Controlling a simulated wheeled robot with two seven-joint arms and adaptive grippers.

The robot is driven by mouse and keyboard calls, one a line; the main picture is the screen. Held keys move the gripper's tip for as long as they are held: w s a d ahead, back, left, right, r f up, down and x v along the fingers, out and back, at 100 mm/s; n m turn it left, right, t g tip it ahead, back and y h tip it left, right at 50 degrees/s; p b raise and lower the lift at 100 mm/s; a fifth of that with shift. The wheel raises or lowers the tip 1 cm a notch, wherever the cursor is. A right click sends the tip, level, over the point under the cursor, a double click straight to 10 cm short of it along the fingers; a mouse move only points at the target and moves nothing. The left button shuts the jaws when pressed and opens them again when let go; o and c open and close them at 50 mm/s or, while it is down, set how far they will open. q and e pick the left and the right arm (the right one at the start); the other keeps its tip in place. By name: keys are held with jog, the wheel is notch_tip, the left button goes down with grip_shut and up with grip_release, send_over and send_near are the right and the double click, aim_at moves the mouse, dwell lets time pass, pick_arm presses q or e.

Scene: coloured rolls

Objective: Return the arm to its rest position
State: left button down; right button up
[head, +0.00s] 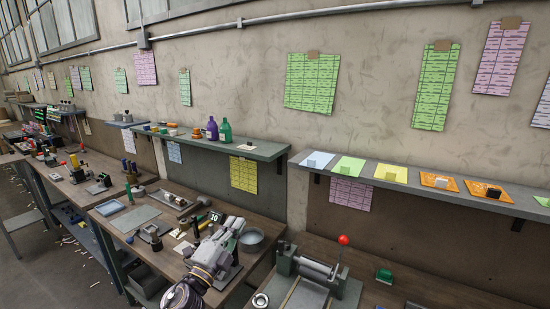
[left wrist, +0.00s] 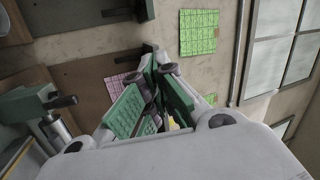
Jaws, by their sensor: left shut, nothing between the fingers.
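My left arm (head: 205,270) reaches in from the bottom of the head view over the workbench. My left gripper (head: 236,226) is at its far end, partly hidden by the arm, in front of the wall shelf and near a round grey bowl. In the left wrist view the green-padded fingers (left wrist: 160,75) are together at the tips with nothing held. My right gripper is not in view.
A wooden bench (head: 150,258) bears a grey mat, trays and small tools. A roller device (head: 309,268) with a red-knobbed lever stands right of the arm. A shelf (head: 390,180) with coloured cards runs along the wall. A green block (head: 384,275) lies on the right bench.

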pick_arm(q)
jog(key=s+a+f+n+g+y, duration=0.35)
jog(key=a+f+n+y, duration=0.2)
jog(key=f+n, duration=0.2)
jog(key=s+a+f+n+g+y, duration=0.3)
jog(key=s+a+f+n+y, duration=0.3)
jog(key=f, duration=0.3)
jog(key=s+f+n+g+h, duration=0.2)
jog(key=s+f+g, duration=0.35)
jog(key=s, duration=0.45)
jog(key=s+f+n+g+h, duration=0.1)
jog(key=s+f+n+g, duration=0.25)
jog(key=s+f, duration=0.5)
jog(key=s+f+g, duration=0.1)
jog(key=s+f, duration=0.1)
jog(key=f, duration=1.4)
jog(key=s+f+g, duration=0.1)
jog(key=s+f, duration=0.1)
jog(key=f, duration=1.3)
jog(key=s+a+f+m+g, duration=0.1)
jog(key=s+a+f, duration=0.2)
jog(key=s+f, duration=1.6)
jog(key=s, duration=0.3)
jog(key=shift+f, duration=0.35)
